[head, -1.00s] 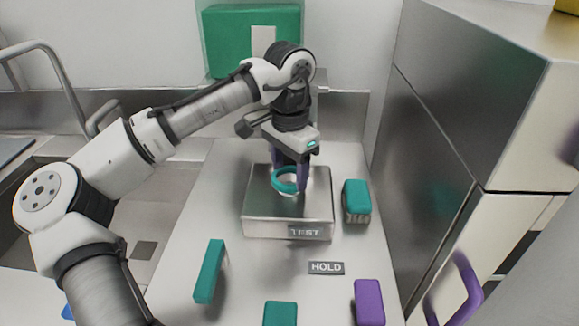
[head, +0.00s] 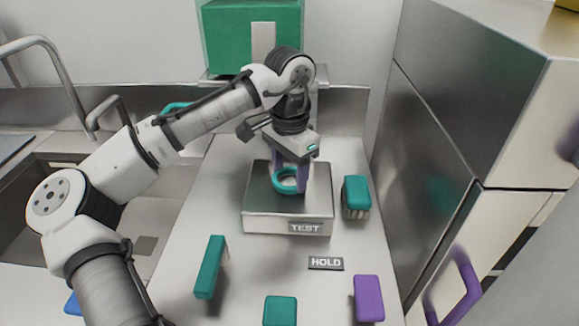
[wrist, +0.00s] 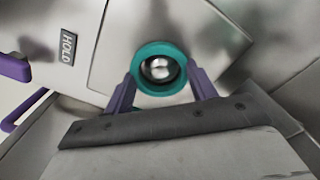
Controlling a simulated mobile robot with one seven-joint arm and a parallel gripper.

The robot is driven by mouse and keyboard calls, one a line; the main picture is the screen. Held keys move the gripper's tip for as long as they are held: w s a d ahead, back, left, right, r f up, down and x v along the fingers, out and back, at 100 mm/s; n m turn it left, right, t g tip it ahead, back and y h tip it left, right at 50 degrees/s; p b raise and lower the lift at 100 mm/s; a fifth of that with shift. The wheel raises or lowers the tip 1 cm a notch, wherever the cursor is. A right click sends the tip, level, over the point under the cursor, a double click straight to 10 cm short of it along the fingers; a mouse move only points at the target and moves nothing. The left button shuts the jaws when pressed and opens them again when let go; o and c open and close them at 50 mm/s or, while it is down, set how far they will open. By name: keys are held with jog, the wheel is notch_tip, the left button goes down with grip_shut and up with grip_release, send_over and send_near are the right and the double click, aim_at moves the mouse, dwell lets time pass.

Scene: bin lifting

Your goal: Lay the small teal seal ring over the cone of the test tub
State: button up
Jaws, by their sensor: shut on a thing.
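The small teal seal ring (head: 285,181) is between the purple fingers of my gripper (head: 290,178), over the metal test tub (head: 260,222) with the TEST label. The gripper is shut on the ring. In the wrist view the ring (wrist: 138,70) sits between the two fingertips (wrist: 160,84), and the shiny tip of the cone (wrist: 159,68) shows through its opening. The ring surrounds the cone tip in that view. I cannot tell how far down the cone the ring is, or whether it touches the tub top.
A teal-topped brush (head: 356,194) stands right of the tub. A HOLD label (head: 326,263), a teal block (head: 210,267), another teal block (head: 280,311) and a purple block (head: 368,298) lie in front. A steel cabinet (head: 470,100) bounds the right; a sink (head: 60,185) lies left.

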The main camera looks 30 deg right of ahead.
jog(key=o, duration=1)
jog(key=shift+o, duration=0.2)
notch_tip(320, 180, up, 14)
jog(key=shift+f, duration=0.1)
